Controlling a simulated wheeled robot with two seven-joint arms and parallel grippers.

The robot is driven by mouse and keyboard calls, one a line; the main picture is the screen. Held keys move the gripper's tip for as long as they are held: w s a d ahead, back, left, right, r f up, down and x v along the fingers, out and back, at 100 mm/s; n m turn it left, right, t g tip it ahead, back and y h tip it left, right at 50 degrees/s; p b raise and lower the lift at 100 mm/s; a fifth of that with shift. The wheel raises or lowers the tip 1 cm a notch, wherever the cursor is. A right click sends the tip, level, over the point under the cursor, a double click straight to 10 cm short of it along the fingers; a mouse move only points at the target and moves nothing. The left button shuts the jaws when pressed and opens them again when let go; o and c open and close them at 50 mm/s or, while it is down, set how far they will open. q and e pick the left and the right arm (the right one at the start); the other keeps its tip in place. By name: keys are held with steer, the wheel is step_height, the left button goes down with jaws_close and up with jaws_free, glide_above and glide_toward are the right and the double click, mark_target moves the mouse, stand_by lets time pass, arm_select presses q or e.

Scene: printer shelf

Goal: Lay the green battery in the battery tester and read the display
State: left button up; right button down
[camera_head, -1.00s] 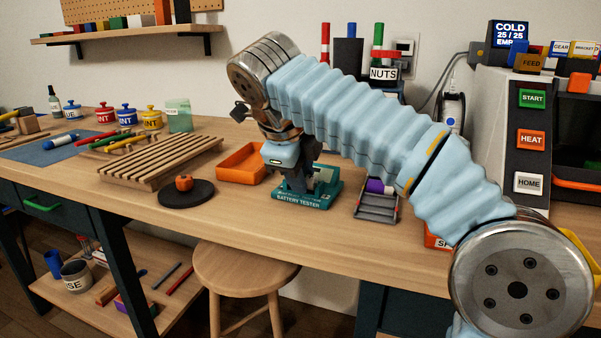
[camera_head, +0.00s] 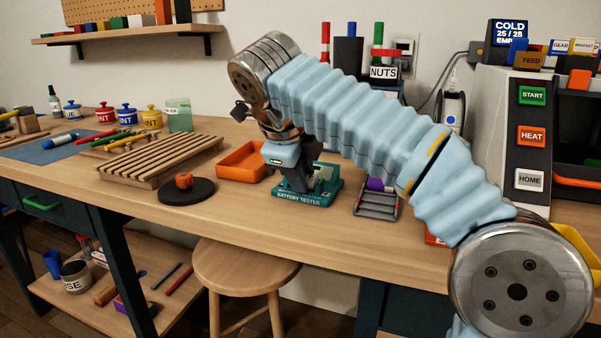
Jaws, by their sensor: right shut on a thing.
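The battery tester (camera_head: 310,198) is a teal box with "BATTERY TESTER" lettering on its front edge, on the workbench near the middle. My right gripper (camera_head: 299,188) points down at the tester's left part, its fingertips at or just above the tester's top. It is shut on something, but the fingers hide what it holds. I cannot make out the green battery. The tester's display cannot be read, as my gripper and arm cover part of it. My left gripper is not in view.
An orange tray (camera_head: 241,164) stands left of the tester. A grey divided tray (camera_head: 375,206) with a purple thing stands to its right. A round black stand (camera_head: 187,192) and slatted wooden rack (camera_head: 155,162) lie further left. A stool (camera_head: 246,272) stands in front.

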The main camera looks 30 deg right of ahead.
steer(key=c, duration=0.9)
jaws_free()
steer(key=shift+f, duration=0.35)
steer(key=shift+o, duration=0.3)
steer(key=shift+r+p, duration=0.8)
step_height(320, 180, up, 6)
steer(key=p, duration=0.4)
steer(key=shift+f+p, duration=0.1)
steer(key=shift+p, duration=0.2)
steer(key=shift+w+f, duration=0.1)
